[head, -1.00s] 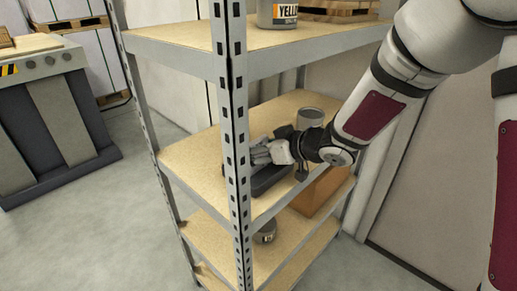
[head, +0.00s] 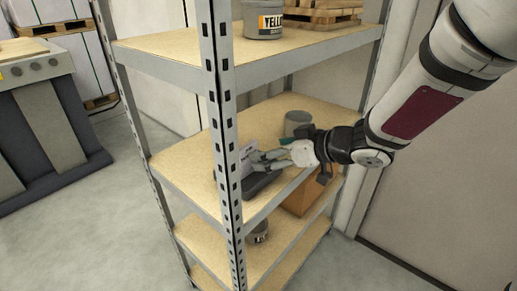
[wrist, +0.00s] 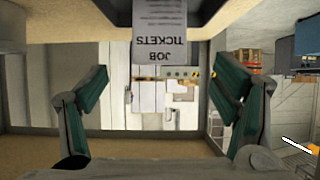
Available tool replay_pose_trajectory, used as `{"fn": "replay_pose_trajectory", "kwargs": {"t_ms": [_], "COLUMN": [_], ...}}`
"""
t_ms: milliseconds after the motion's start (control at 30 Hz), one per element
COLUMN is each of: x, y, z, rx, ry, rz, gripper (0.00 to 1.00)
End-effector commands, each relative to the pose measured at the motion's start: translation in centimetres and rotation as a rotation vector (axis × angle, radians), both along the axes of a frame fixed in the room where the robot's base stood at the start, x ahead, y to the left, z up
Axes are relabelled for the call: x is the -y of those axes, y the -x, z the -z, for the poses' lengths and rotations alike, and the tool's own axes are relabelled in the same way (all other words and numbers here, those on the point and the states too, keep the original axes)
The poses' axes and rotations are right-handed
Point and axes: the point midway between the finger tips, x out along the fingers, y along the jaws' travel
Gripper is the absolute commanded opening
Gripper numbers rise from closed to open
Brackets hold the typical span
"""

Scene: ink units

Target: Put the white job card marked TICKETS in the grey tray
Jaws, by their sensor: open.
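The white job card (wrist: 160,28), printed JOB TICKETS, shows upside down at the top middle of the wrist view. It overlaps the grey tray (wrist: 222,20), and its far end is cut off by the frame. In the head view the card (head: 247,157) stands roughly upright at the left part of the dark grey tray (head: 262,184), on the middle shelf and partly behind the front post. My gripper (wrist: 160,105) is open, its green-padded fingers wide apart with nothing between them. In the head view it is just right of the card, above the tray.
The grey shelf post (head: 222,110) rises just left of the tray. A grey can (head: 297,122) stands behind my gripper on the same shelf. The upper shelf holds a can marked YELLO (head: 263,20) and a wooden pallet (head: 322,14). A brown box (head: 300,198) is below.

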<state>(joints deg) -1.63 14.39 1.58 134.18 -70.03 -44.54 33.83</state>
Motion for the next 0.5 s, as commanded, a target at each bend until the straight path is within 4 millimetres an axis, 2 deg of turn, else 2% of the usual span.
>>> {"fn": "replay_pose_trajectory", "kwargs": {"t_ms": [200, 500], "x": [1.7, 2.1], "y": [1.2, 1.4], "z": [-1.2, -1.4], "rx": [0.0, 0.004], "ry": [0.0, 0.005], "rz": [0.002, 0.009], "gripper": [0.81, 0.81]}}
